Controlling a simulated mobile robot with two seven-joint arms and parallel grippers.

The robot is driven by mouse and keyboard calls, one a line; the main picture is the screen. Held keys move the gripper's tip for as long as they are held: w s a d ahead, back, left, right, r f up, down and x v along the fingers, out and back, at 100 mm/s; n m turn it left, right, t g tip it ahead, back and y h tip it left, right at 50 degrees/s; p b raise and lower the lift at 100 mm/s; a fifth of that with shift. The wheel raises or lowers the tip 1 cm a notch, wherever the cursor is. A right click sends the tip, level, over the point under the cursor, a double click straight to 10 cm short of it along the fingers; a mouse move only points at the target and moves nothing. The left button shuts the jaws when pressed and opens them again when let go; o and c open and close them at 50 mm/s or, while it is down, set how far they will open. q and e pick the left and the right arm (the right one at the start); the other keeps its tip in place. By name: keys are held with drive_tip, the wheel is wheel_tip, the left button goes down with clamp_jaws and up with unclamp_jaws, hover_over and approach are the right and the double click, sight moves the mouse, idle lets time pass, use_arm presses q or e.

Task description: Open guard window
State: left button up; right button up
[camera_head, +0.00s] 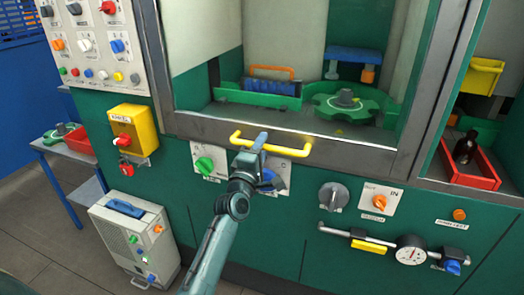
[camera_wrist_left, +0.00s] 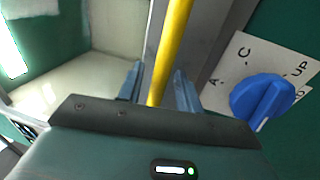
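The guard window (camera_head: 280,124) is a large grey-framed pane on the green machine, with the compartment behind it visible. A yellow bar handle (camera_head: 296,151) runs along its lower frame. My left gripper (camera_head: 262,138) is at the middle of this handle. In the left wrist view the yellow handle (camera_wrist_left: 171,45) passes between the two fingers of my left gripper (camera_wrist_left: 158,88), with small gaps showing beside it, so the fingers look open around it. My right gripper is not in view.
A blue knob (camera_wrist_left: 262,98) on a lettered plate is close beside the gripper. A green knob (camera_head: 204,165) and a grey knob (camera_head: 334,196) flank it. A gauge (camera_head: 410,251) sits lower right. A red tray (camera_head: 470,176) holds a dark bottle (camera_head: 465,148).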

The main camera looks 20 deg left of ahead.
use_arm(q)
drive_tip(key=shift+w, duration=0.2)
clamp_jaws()
idle(0.3)
